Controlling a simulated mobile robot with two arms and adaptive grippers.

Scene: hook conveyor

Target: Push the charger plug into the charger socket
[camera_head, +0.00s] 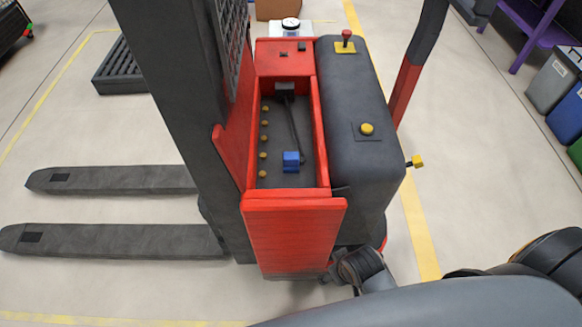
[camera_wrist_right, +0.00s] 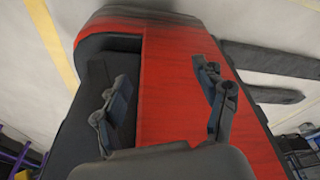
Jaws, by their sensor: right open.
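A blue block (camera_head: 291,161), which looks like the charger plug, sits in the open red-walled compartment of the truck. A dark cable or bar (camera_head: 294,122) runs from it to a black block (camera_head: 285,88) at the compartment's far end. I cannot tell which part is the charger socket. My right gripper (camera_head: 340,273) is low at the truck's near side, beside the lower red front panel (camera_head: 292,238). In the right wrist view its fingers (camera_wrist_right: 165,100) are apart, with the red panel behind them and nothing held. My left gripper is not in view.
Several yellow knobs (camera_head: 264,136) line the compartment's left side. A dark housing (camera_head: 355,95) with a red button (camera_head: 346,36) stands to its right. The mast (camera_head: 170,100) and forks (camera_head: 110,180) are at left. Bins (camera_head: 552,82) stand far right.

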